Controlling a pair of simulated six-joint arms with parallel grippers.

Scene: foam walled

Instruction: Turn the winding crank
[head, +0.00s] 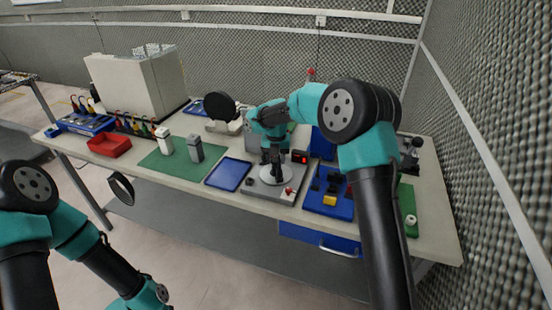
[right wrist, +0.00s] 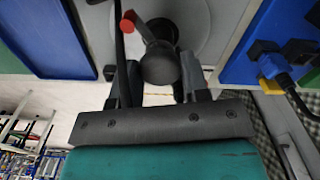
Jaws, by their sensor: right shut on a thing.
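The winding unit (head: 263,190) is a grey box near the bench's front edge, with a pale round disc (head: 275,174) on top. My right gripper (head: 272,163) points down over the disc and hides most of the crank in the head view. In the right wrist view, the crank (right wrist: 160,66) shows a dark rounded knob and an arm with a red tip (right wrist: 128,22), above the pale disc (right wrist: 200,25). The fingers of my right gripper (right wrist: 158,78) are on both sides of the knob, shut on it.
A blue tray (head: 228,174) lies just left of the unit. A blue block with cables (head: 330,195) stands close on its right. A green mat (head: 185,155) holds two upright blocks. A red bin (head: 110,145) and a large pale box (head: 138,82) stand farther left.

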